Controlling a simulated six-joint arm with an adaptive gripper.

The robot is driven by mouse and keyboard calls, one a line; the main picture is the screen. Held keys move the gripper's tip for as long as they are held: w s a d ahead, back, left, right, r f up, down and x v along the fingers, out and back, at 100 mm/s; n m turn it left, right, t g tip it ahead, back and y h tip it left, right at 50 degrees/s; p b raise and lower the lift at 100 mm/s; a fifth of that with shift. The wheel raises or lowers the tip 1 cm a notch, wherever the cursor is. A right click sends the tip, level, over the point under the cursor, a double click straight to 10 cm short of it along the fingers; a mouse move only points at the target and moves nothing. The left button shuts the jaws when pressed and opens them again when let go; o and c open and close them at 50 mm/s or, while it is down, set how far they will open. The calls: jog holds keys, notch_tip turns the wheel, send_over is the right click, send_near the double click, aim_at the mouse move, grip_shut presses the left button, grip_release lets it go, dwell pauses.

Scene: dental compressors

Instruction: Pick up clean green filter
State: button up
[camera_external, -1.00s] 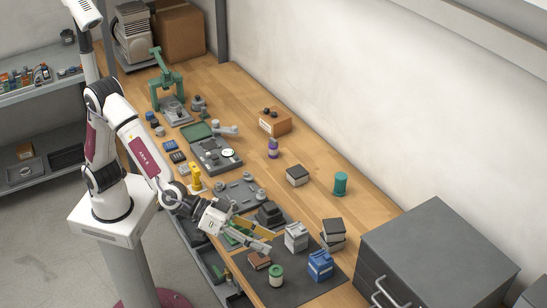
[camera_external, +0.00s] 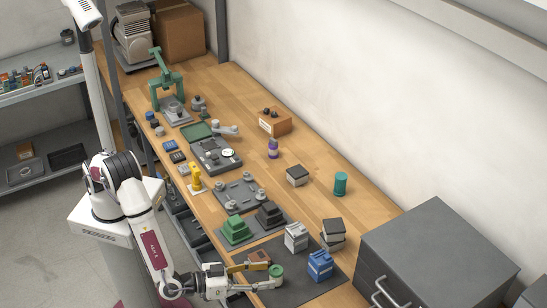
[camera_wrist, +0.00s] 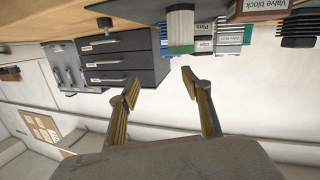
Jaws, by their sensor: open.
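The filter with a green top and pale ribbed body (camera_external: 277,271) stands on the dark mat near the front of the bench. In the wrist view, which is upside down, the filter (camera_wrist: 181,28) shows at the top, beyond the fingertips. My gripper (camera_external: 269,276) is low and roughly level beside the filter, its fingers pointing toward it. It is open and empty in the wrist view (camera_wrist: 160,86), the yellow-padded fingers spread apart. In the external view the fingers partly overlap the filter's surroundings, so contact there is hard to judge. A taller green cylinder (camera_external: 340,184) stands farther back on the bench.
On the mat (camera_external: 312,291) are a blue box (camera_external: 320,266), a light grey box (camera_external: 296,237) and a brown block (camera_external: 259,257), close to my gripper. A green stepped block (camera_external: 236,230) stands left of them. A grey drawer cabinet (camera_external: 437,247) bounds the right side.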

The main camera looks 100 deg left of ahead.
aim_at(270, 273)
jog(key=s+f+y, duration=0.1)
jog(key=s+f, duration=0.1)
jog(key=s+f+y, duration=0.2)
jog(key=shift+s+a+f+n, duration=0.15)
jog(key=shift+s+f+n, duration=0.15)
jog(key=shift+s+f, duration=0.1)
jog(key=shift+w, duration=0.1)
jog(key=shift+x, duration=1.25)
jog(key=shift+a, duration=0.1)
jog(key=shift+x, duration=2.5)
jog(key=shift+w+r, duration=0.1)
jog(key=c, duration=1.1)
